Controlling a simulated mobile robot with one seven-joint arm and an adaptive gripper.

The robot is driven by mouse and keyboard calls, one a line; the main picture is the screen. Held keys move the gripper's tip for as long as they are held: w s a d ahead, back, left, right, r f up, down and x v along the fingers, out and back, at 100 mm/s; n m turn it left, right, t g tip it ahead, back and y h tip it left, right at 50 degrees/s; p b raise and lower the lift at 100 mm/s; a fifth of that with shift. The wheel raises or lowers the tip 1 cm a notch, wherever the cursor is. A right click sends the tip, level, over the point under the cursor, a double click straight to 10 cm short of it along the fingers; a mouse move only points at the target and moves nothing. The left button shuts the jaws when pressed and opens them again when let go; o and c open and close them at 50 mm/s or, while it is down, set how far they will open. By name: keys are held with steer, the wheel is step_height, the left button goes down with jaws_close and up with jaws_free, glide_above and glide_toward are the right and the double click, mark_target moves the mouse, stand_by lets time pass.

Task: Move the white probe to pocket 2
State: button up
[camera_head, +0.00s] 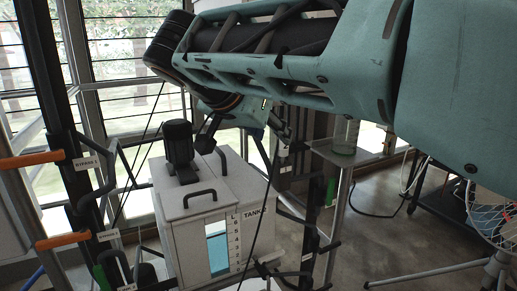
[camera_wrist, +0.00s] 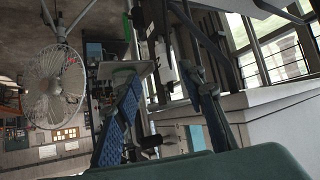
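My gripper (camera_head: 243,138) hangs from the teal arm above and behind the grey-white tank box (camera_head: 215,195) in the head view. In the wrist view my gripper (camera_wrist: 164,82) shows two blue-padded fingers standing well apart, with nothing clearly held between them. I cannot make out a white probe in either view. Small white labels, one at the upper left (camera_head: 86,163) and one lower down (camera_head: 108,235), sit on a dark frame at the left. Their text is too small to read surely, so I cannot tell which place is pocket 2.
The tank has a black motor-like unit (camera_head: 179,147) and black handles on its lid. Orange-ended bars (camera_head: 35,159) project at the left. A glass jar (camera_head: 345,136) stands on a small raised shelf. A fan (camera_wrist: 54,87) shows in the wrist view. Cables hang near the arm.

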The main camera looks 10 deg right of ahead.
mark_target(281, 142)
steer(key=b+x, duration=0.1)
steer(key=x, duration=0.6)
steer(key=shift+w+a+r+b, duration=0.1)
steer(key=shift+w+r+b, duration=0.05)
steer(key=shift+w+b, duration=0.25)
steer(key=shift+b+x, duration=0.55)
steer(key=shift+x, duration=0.6)
steer(key=shift+w+r, duration=0.1)
steer(key=shift+r, duration=0.05)
steer(key=shift+b, duration=0.4)
jaws_close()
